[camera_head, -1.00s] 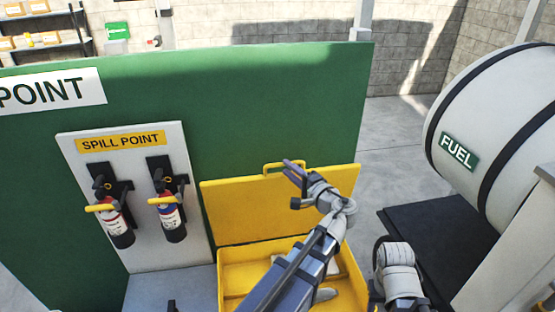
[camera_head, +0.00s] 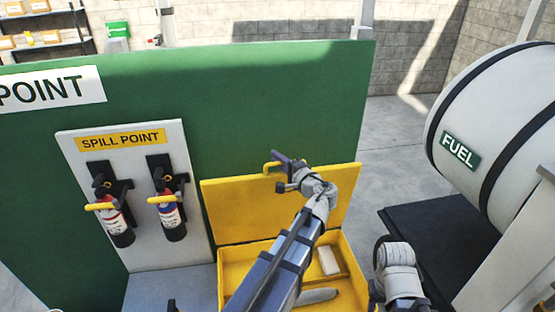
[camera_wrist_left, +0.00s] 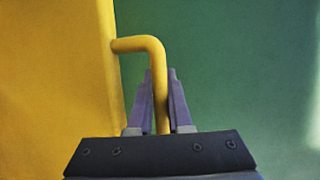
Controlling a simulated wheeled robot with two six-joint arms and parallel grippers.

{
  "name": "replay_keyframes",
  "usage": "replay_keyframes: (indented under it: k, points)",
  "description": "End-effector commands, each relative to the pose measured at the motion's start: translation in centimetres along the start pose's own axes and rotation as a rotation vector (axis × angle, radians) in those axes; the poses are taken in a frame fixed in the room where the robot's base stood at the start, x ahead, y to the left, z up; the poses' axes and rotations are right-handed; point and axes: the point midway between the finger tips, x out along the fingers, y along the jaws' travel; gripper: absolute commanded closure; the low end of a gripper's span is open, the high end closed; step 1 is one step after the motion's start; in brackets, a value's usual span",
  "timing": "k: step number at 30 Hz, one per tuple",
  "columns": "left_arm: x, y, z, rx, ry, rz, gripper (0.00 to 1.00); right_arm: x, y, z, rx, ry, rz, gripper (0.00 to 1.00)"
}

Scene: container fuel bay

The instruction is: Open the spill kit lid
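The yellow spill kit lid (camera_head: 232,212) stands raised and nearly upright behind its open yellow box (camera_head: 232,262), in front of the green panel. The lid's yellow bar handle (camera_head: 267,167) is at its top edge. My left gripper (camera_head: 277,168) is at this handle. In the left wrist view, the two grey fingers (camera_wrist_left: 161,90) lie close on either side of the handle bar (camera_wrist_left: 148,43), with the lid (camera_wrist_left: 55,80) to their left. My right gripper is not in view.
Inside the box are a white block (camera_head: 328,261) and a grey roll (camera_head: 318,295). Two extinguishers (camera_head: 116,225) hang on the spill point board at the left. The green panel (camera_head: 290,110) stands behind the lid. A white fuel tank (camera_head: 490,120) is at the right.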

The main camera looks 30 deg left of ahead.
Motion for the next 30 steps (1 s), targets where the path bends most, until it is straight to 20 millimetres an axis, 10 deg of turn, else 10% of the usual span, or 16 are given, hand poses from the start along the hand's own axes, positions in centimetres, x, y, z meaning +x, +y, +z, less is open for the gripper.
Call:
replay_keyframes:
  k: [30]
  points:
    - [-0.02, -0.01, -0.03, 0.0, 0.001, 0.0, 1.0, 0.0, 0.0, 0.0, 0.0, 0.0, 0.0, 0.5]
